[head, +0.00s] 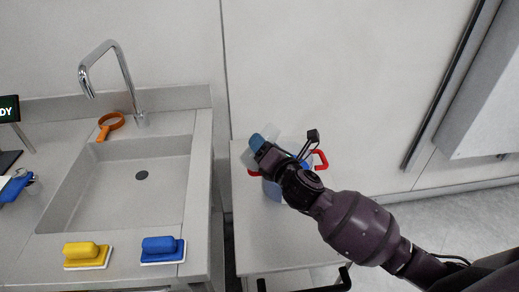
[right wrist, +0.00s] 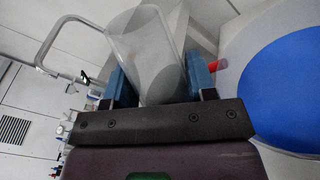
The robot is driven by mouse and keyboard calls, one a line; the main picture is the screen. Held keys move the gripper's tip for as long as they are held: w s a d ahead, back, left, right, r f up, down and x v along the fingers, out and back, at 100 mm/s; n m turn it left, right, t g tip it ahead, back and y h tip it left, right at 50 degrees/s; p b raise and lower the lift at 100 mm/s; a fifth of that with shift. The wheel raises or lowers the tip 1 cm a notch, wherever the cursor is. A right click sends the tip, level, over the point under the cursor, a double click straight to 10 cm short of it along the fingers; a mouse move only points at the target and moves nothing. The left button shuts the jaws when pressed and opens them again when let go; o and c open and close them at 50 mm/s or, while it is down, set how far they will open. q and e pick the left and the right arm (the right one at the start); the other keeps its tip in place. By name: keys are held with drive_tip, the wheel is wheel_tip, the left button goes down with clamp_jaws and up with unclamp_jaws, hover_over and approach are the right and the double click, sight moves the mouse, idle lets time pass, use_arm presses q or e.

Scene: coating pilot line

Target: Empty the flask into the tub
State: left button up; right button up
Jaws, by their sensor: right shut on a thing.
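My right gripper (head: 262,146) is shut on a clear, see-through flask (right wrist: 146,48), which sits between its two blue fingers in the right wrist view. In the head view the flask is mostly hidden behind the gripper, and only pale see-through parts show around the fingers. I see no coloured contents in it; its exact tilt is hard to tell. The tub (head: 271,190) with red handles stands on the small table, just below the gripper and partly hidden by my arm. In the right wrist view a large blue round area (right wrist: 288,92) shows at the right. My left gripper is not in view.
The small pale table (head: 265,247) has free room in front of the tub. To the left is a sink (head: 125,185) with a tap (head: 108,62), an orange magnifier-like item (head: 109,125), a yellow brush (head: 87,254) and a blue brush (head: 162,249).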

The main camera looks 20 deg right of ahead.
drive_tip(key=shift+f+m+b, duration=0.7)
drive_tip(key=shift+f+b, duration=0.15)
drive_tip(key=shift+f, duration=0.05)
drive_tip(key=shift+a+f+m+b, duration=0.1)
drive_tip(key=shift+f+m+b, duration=0.05)
drive_tip(key=shift+m+b, duration=0.25)
drive_tip(key=shift+f+m+b, duration=0.1)
drive_tip(key=shift+m+b, duration=0.2)
drive_tip(key=shift+b, duration=0.1)
drive_tip(key=shift+a+r+m+b, duration=0.15)
drive_tip(key=shift+r+m+b, duration=0.15)
drive_tip(key=shift+m, duration=0.3)
drive_tip(key=shift+a+r+m+b, duration=0.1)
drive_tip(key=shift+r+m+b, duration=0.15)
drive_tip(key=shift+m, duration=0.35)
drive_tip(key=shift+w+r, duration=0.1)
drive_tip(key=shift+r, duration=0.15)
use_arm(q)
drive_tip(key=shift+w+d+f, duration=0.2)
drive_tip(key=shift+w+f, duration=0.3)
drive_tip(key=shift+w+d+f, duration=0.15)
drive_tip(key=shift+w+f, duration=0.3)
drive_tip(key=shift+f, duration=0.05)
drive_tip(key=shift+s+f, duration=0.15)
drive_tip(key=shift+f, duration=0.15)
use_arm(e)
drive_tip(key=shift+f+m, duration=0.3)
drive_tip(key=shift+m, duration=0.1)
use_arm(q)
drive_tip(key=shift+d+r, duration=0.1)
